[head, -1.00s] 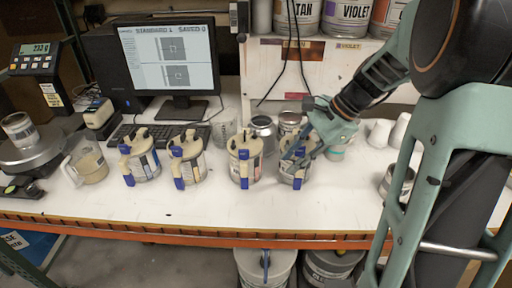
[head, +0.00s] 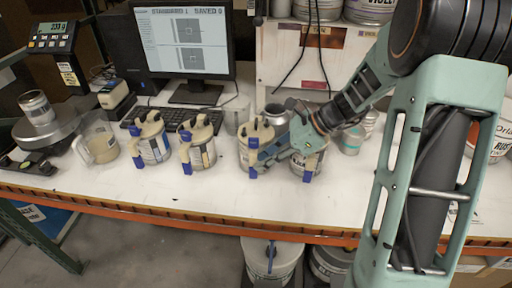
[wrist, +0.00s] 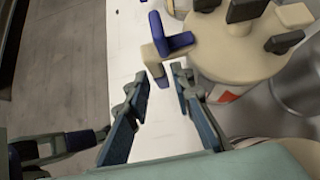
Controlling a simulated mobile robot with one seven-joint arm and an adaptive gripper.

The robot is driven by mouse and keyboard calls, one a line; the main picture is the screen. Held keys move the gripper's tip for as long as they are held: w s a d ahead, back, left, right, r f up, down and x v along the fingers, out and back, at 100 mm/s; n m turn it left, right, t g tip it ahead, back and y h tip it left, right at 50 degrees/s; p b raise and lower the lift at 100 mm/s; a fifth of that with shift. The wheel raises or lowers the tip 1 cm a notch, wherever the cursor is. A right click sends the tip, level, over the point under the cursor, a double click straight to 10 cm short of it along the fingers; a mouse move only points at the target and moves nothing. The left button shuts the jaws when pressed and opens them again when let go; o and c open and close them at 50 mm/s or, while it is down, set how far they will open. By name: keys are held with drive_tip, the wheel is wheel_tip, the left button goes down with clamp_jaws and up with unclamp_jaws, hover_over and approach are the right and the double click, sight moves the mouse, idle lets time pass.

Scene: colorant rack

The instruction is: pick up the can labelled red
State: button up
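A can (head: 247,157) with a beige lid and a blue-tipped spout or handle stands upright, third from left in the row. In the wrist view, a can (wrist: 226,96) with such a lid shows a red patch on its label; no word is readable, but it appears to be this third can. My gripper (head: 262,160) is beside it at its right front. In the wrist view my gripper (wrist: 158,84) is open, with the blue tip (wrist: 170,47) just beyond the gap between the fingers. Nothing is held.
Similar lidded cans stand at the left (head: 153,146), (head: 201,152) and close right (head: 310,163). A silver can (head: 276,114) is behind. A clear jug (head: 101,147) and scale (head: 45,130) are farther left. The bench front (head: 150,190) is clear.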

sight(253, 177)
drive_tip(key=x, duration=0.4)
drive_tip(key=shift+a+f, duration=0.15)
drive_tip(key=shift+f, duration=0.1)
clamp_jaws()
drive_tip(key=shift+r, duration=0.15)
